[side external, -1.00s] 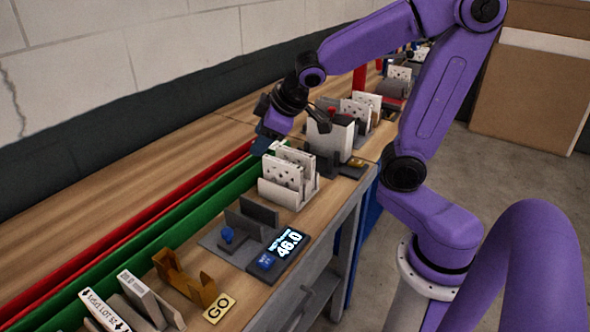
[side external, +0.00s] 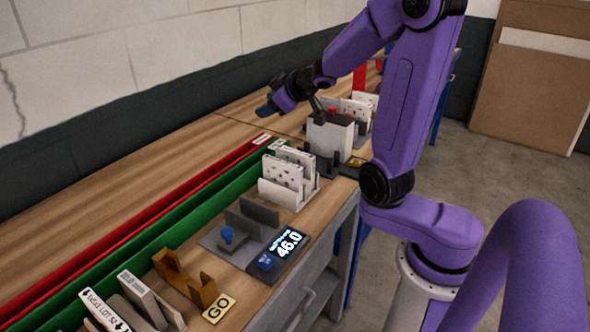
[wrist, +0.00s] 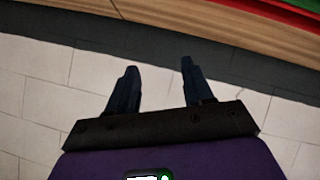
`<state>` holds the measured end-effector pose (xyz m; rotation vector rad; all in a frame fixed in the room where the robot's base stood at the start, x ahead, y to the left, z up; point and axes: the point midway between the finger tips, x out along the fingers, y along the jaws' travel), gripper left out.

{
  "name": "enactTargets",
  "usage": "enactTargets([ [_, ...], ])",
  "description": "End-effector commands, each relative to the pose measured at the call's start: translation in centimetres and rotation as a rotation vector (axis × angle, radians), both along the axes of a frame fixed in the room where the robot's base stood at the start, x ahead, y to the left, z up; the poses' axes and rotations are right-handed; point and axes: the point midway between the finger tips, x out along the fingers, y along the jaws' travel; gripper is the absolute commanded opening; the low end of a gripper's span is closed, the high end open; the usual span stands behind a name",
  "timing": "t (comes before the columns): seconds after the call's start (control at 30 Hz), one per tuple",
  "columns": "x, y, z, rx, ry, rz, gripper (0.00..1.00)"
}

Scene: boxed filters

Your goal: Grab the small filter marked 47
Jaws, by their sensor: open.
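My gripper (side external: 268,109) is raised at the back of the bench, near the wall. In the wrist view my gripper (wrist: 158,66) is open, with nothing between its two dark blue fingers. White boxed filters stand upright in a rack (side external: 297,202) on the bench, below and in front of my gripper in the side view. Two more white boxes, one lettered box (side external: 107,313) and one plainer box (side external: 138,289), stand at the lower left. No number 47 is readable on any filter.
A green rail (side external: 190,219) and a red rail (side external: 182,203) run along the bench. A display (side external: 288,243) reads 46.0, beside a grey fixture (side external: 245,222). An orange bracket (side external: 185,283) and GO plate (side external: 219,308) stand in front. A white-and-grey device (side external: 330,138) stands behind the rack.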

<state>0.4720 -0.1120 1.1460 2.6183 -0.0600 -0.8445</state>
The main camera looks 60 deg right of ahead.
Motion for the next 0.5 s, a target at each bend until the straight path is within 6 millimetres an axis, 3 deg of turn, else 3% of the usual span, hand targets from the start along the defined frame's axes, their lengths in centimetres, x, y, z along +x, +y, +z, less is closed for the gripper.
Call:
enactTargets([
  [0.5, -4.9, -3.1, -1.2, 0.115, -0.062, -0.033, 0.51],
])
